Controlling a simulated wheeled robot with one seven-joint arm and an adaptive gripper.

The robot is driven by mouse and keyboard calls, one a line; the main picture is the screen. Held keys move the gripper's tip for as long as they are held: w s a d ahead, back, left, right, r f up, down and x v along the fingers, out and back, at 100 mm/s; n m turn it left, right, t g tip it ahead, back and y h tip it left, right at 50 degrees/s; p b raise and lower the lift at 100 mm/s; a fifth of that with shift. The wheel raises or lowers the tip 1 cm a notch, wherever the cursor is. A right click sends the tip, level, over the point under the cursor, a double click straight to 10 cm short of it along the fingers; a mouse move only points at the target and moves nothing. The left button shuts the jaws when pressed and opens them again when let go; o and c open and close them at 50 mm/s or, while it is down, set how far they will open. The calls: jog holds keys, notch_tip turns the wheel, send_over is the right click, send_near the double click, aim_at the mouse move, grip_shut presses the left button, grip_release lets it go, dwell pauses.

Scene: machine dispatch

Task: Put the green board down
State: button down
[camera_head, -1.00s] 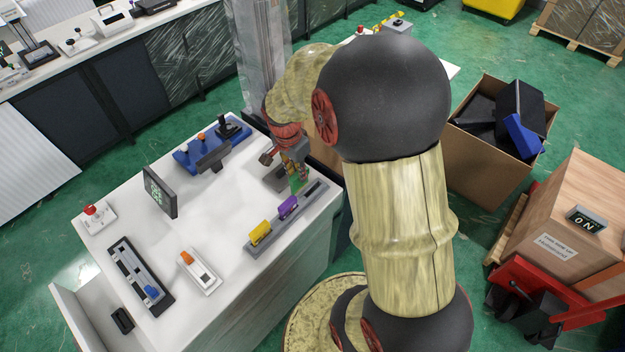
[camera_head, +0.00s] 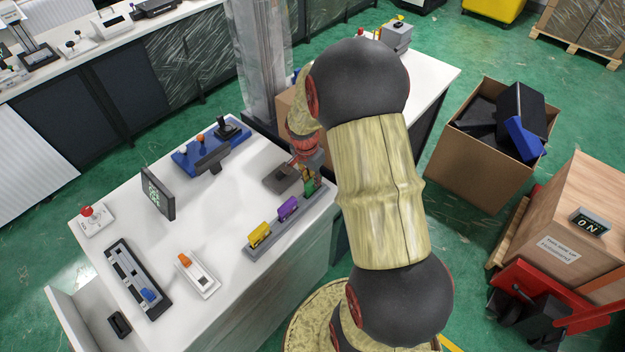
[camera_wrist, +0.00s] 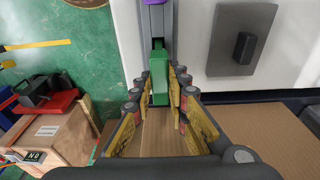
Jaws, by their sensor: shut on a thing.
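The green board (camera_head: 309,187) is at the right end of the grey rack (camera_head: 272,231) on the white table. My gripper (camera_head: 307,173) is shut on it from above. In the wrist view the green board (camera_wrist: 159,78) stands between the fingers (camera_wrist: 160,90), in line with the grey rack (camera_wrist: 154,20). I cannot tell whether its lower edge is seated in the rack. A purple board (camera_head: 288,208) and a yellow board (camera_head: 259,234) stand in the rack to its left.
A dark flat plate with a block (camera_head: 281,178) lies beside the rack. A blue control panel (camera_head: 205,150), a dark upright screen (camera_head: 158,193) and a red button box (camera_head: 92,217) stand on the table. An open cardboard box (camera_head: 478,170) is to the right.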

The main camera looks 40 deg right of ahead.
jog(key=shift+f, duration=0.2)
jog(key=c, duration=1.7)
grip_release()
jog(key=shift+c, duration=0.2)
jog(key=shift+r, duration=0.15)
notch_tip(320, 180, up, 12)
jog(key=a+p, duration=0.2)
jog(key=s+a+r+n+t, duration=0.2)
jog(key=a+r+n, duration=0.5)
jog(key=a+r, duration=0.45)
jog(key=s+a+r+n+t+y, duration=0.1)
jog(key=s+a+r+n, duration=0.2)
jog(key=s+a+n, duration=0.2)
jog(key=s+a+r+n+t, duration=0.2)
jog(key=s+a+r+n, duration=0.2)
jog(key=s+a, duration=0.3)
jog(key=shift+s+a+r+n+y, duration=0.3)
jog(key=shift+a+n+y, duration=0.1)
jog(key=shift+a+n, duration=0.25)
